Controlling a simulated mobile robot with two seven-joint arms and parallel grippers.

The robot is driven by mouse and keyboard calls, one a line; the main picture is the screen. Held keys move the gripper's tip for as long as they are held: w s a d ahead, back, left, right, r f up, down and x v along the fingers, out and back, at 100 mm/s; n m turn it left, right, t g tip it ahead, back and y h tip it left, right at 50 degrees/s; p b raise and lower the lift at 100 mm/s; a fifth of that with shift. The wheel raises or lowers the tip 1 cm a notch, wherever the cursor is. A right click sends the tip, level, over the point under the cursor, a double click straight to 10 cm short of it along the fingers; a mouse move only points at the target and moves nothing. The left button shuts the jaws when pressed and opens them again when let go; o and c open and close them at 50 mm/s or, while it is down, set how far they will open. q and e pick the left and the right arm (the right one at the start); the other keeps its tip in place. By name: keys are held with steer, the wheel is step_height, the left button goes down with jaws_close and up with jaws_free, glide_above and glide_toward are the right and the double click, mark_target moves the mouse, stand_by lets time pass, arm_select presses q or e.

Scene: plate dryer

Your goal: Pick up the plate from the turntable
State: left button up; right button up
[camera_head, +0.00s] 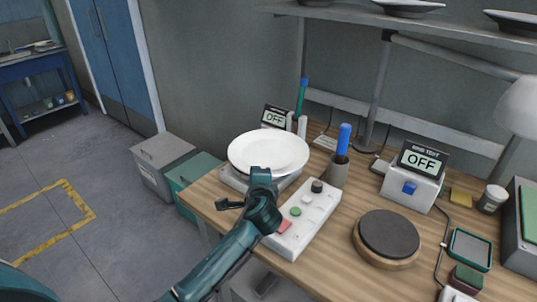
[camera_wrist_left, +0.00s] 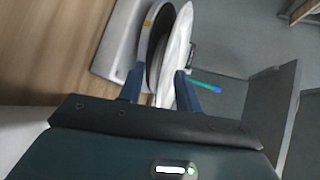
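The white plate (camera_head: 266,150) lies face up on the turntable at the left end of the wooden bench. The plate hides most of the turntable in the head view; its light base (camera_head: 234,179) shows below the rim. In the left wrist view the plate (camera_wrist_left: 177,50) appears edge-on beside the turntable's dark disc (camera_wrist_left: 157,38). My left gripper (camera_head: 262,178) is at the plate's near rim. Its blue fingers (camera_wrist_left: 159,72) are apart, one on each side of the plate and disc edges; contact is unclear. My right gripper is out of view.
A control box (camera_head: 302,217) with coloured buttons stands close to my left gripper. A dark round disc (camera_head: 389,233) on a wooden base lies to its right. A cup with a blue-handled tool (camera_head: 343,140) and a display reading OFF (camera_head: 423,161) stand behind.

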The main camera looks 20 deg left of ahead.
arm_select(q)
steer(key=shift+x, duration=1.85)
steer(key=shift+r, duration=0.2)
steer(key=shift+c, duration=0.3)
jaws_close()
steer(key=shift+w+r, duration=0.1)
steer(key=shift+r, duration=0.05)
